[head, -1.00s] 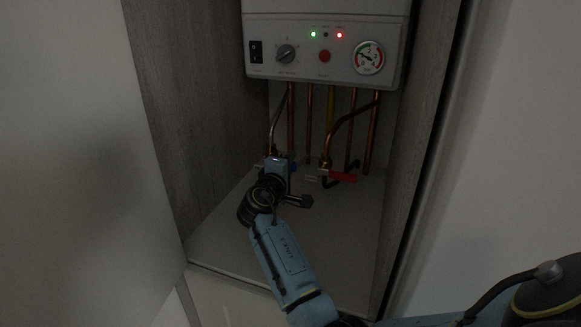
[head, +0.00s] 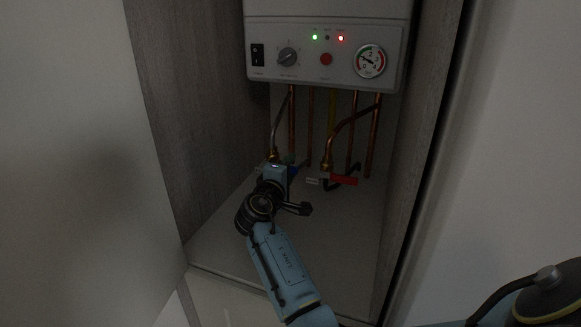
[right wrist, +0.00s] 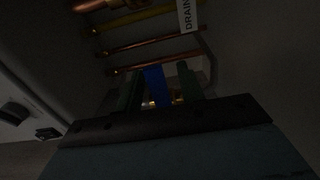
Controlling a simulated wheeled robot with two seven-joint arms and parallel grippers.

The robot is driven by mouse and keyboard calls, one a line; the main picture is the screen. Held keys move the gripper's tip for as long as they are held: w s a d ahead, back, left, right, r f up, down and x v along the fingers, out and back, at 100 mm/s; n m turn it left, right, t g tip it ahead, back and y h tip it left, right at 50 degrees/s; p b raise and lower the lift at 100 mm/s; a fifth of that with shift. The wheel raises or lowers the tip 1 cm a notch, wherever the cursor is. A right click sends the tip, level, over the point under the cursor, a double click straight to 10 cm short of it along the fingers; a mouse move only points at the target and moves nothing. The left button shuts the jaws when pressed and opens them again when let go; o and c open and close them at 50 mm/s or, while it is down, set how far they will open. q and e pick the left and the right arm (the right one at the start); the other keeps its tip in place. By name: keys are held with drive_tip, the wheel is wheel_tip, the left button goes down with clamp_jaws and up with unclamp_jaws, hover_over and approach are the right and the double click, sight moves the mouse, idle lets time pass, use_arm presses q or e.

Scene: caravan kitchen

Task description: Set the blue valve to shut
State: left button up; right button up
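The blue valve handle (right wrist: 155,85) stands between the two green fingers of my right gripper (right wrist: 160,88) in the right wrist view. It lies close against the left finger, and a narrow dark gap shows before the right finger, so the gripper looks open around it. In the head view my right gripper (head: 286,163) is at the left pipes under the boiler, and only a bit of blue (head: 293,171) shows beside it. The gripper hides most of the valve there, so its angle to the pipe is unclear. My left gripper is not in view.
The white boiler (head: 310,70) hangs above, with a knob and gauge. Several copper pipes (head: 373,140) run down from it. A red valve handle (head: 344,181) is right of my gripper. A DRAIN label (right wrist: 187,15) shows in the wrist view. Cupboard walls close both sides.

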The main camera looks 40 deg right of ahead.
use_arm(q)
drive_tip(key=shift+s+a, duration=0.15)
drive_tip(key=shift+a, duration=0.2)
use_arm(e)
drive_tip(key=v, duration=1.2)
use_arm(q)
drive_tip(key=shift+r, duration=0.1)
use_arm(e)
drive_tip(key=shift+a, duration=0.1)
